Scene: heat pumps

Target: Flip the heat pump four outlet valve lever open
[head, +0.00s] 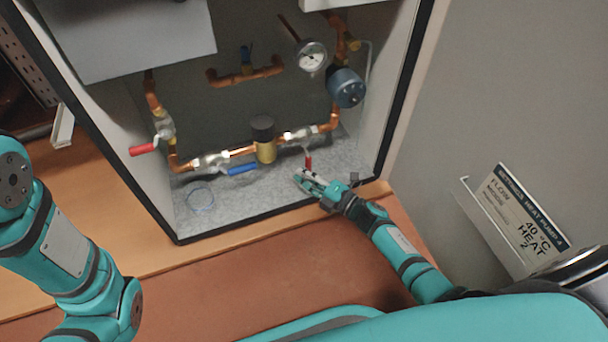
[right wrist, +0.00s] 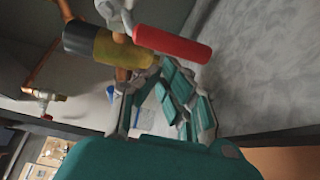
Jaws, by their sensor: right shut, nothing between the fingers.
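A red valve lever (head: 308,161) hangs down from the silver valve (head: 300,134) on the right part of the lower copper pipe, inside the open cabinet. In the right wrist view the red lever (right wrist: 172,44) is large and close, just beyond the fingers. My right gripper (head: 309,180) is shut and empty just below this lever's lower end; I cannot tell whether they touch. Its teal fingers also show in the right wrist view (right wrist: 165,92). My left arm shows at the left, but its gripper is out of view.
Another red lever (head: 143,150) sticks out left. A blue lever (head: 242,170) lies along the lower pipe beside a brass part with a black cap (head: 262,123). A gauge (head: 312,56) and dark blue round part (head: 347,88) sit upper right. The cabinet floor (head: 240,205) is mostly clear.

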